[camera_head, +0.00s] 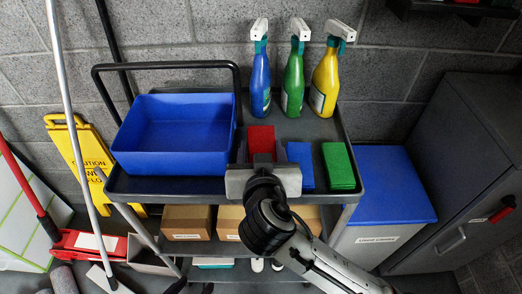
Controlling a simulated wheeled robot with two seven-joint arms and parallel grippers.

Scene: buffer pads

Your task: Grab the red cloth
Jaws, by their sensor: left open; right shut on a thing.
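The red cloth (261,140) is a folded rectangle on the grey cart's top, left of the folded blue cloth (300,163) and the folded green cloth (339,166). My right gripper (263,168) is at the near end of the red cloth and shut on it. The gripper's body hides its fingertips and the near part of the cloth. I cannot tell whether the cloth is lifted off the cart. My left gripper is not in view.
A blue bin (178,162) stands on the cart (210,187) to the left. Blue (260,85), green (293,85) and yellow (325,85) spray bottles stand at the back. A blue-lidded container (392,185) and grey cabinet (460,150) are to the right. A yellow caution sign (88,160) is left.

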